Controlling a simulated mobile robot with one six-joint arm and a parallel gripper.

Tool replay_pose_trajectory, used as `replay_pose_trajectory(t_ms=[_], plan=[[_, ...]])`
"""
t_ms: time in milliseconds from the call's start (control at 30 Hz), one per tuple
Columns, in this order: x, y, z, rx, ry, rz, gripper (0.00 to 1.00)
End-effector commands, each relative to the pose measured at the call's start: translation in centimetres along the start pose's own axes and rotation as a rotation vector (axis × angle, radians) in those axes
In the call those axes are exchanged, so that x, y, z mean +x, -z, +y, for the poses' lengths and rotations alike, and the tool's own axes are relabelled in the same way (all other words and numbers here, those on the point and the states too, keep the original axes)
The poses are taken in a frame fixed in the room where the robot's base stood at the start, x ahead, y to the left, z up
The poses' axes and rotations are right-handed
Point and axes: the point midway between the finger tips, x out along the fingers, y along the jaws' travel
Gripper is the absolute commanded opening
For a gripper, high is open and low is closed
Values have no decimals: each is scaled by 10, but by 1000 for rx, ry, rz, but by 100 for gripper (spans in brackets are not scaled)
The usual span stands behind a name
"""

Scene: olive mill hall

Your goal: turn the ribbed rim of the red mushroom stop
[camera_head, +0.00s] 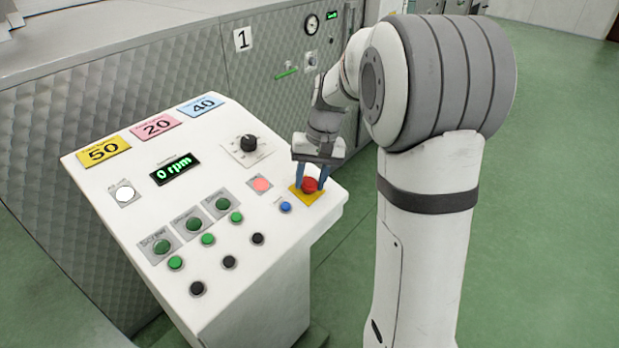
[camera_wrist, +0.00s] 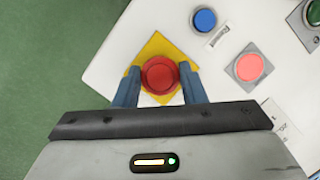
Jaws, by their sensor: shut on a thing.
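The red mushroom stop (camera_head: 310,185) sits on a yellow square plate (camera_head: 306,197) at the right corner of the sloped white console. It also shows in the wrist view (camera_wrist: 160,75), seen from above. My gripper (camera_head: 312,178) reaches down over it, with one blue finger on each side of the red head. In the wrist view the fingers (camera_wrist: 160,84) are shut on the rim from left and right. The ribs on the rim are too small to make out.
On the console (camera_head: 110,180), a blue button (camera_head: 285,207) and a lit pink-red button (camera_head: 261,185) are close to the stop. A black knob (camera_head: 248,143), a display reading 0 rpm (camera_head: 172,168) and several green and black buttons lie further left. Green floor is free beyond the console's right edge.

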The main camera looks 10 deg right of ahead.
Motion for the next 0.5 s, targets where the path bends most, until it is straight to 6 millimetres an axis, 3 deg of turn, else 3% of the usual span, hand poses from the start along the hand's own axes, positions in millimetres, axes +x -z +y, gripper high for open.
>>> replay_pose_trajectory(t_ms=[500], plan=[[2,0,1,129,36,-3,14]])
